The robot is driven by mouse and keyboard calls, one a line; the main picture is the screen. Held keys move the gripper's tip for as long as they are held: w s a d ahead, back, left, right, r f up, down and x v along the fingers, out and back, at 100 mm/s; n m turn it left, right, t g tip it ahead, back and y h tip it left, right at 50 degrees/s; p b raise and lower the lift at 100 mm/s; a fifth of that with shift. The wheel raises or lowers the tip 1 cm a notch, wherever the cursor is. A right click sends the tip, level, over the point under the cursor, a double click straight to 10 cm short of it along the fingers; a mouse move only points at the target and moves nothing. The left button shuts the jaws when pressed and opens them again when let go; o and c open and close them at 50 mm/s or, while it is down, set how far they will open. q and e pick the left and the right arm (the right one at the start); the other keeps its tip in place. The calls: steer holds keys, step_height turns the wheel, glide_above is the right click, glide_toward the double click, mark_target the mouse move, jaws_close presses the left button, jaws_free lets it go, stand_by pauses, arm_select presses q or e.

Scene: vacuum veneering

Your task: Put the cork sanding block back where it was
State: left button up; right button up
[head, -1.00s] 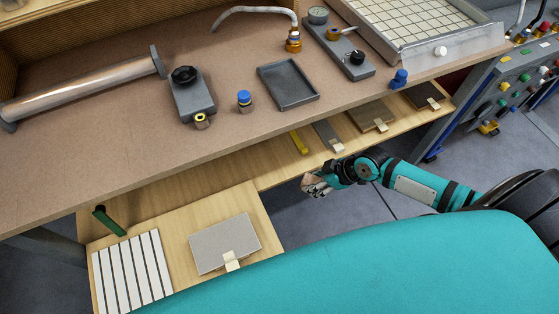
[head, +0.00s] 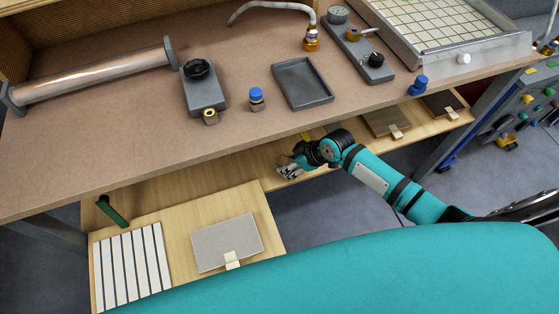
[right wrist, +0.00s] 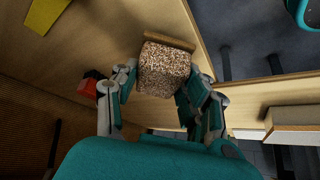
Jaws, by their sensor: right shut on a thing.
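The cork sanding block (right wrist: 163,70) is a speckled brown block, held between the fingers of my right gripper in the right wrist view. A plain brown strip shows along its far edge. In the head view my right gripper (head: 288,168) is at the lower wooden shelf (head: 165,196), below the worktop's front edge; the block is hard to make out there. The pale wooden shelf surface also shows behind the block in the right wrist view (right wrist: 120,38). I cannot tell whether the block touches it. My left gripper is not in view.
A yellow piece (right wrist: 80,30) and a red object (right wrist: 87,88) lie near the gripper. Tagged panels (head: 385,122) are to the right on the shelf; a grey tagged sheet (head: 227,240) and white strips (head: 132,268) are to the left. The worktop (head: 130,130) overhangs the shelf.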

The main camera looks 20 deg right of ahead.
mark_target(280, 160)
steer(key=w+a, duration=0.2)
steer(key=shift+w+a+f, duration=0.3)
steer(key=shift+a+f, duration=0.05)
steer(key=shift+f, duration=0.4)
steer(key=shift+f, duration=0.1)
steer(key=o, duration=1)
steer(key=shift+r, duration=0.2)
steer(key=shift+p+v, duration=0.3)
steer(key=shift+v, duration=0.9)
steer(key=s+d+b, duration=0.1)
steer(key=s+d, duration=0.7)
steer(key=d, duration=0.1)
steer(key=shift+s+r, duration=0.15)
steer(key=shift+s, duration=0.2)
